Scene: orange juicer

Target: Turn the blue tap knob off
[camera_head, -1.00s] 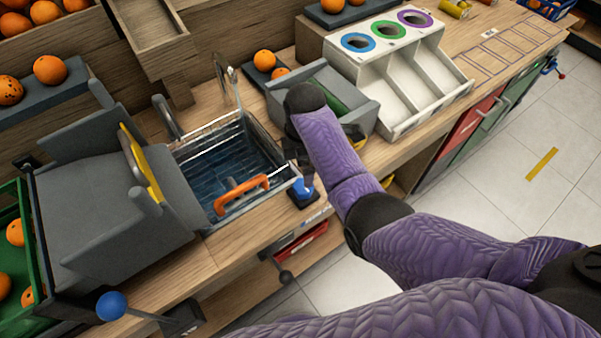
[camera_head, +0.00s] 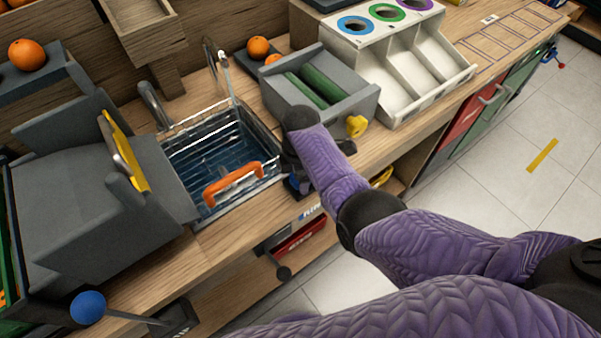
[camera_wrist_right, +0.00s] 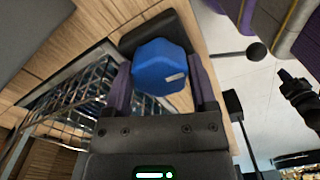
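The blue tap knob (camera_wrist_right: 158,68) sits on a dark base at the counter's front edge, right of the sink. In the wrist view it lies between the two fingers of my right gripper (camera_wrist_right: 163,80). The fingers are spread wide, one on each side of the knob; whether they touch it is hard to tell. In the head view my right gripper (camera_head: 297,180) points down over the knob and hides most of it. The sink's tap (camera_head: 222,72) stands at the back of the sink. My left gripper is not in view.
A wire basket with an orange handle (camera_head: 233,184) sits in the blue-lined sink (camera_head: 205,150), close left of my gripper. A grey juicer box with green rollers (camera_head: 318,88) and a yellow knob (camera_head: 356,126) stands behind my right arm. A blue-ball lever (camera_head: 88,308) is at lower left.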

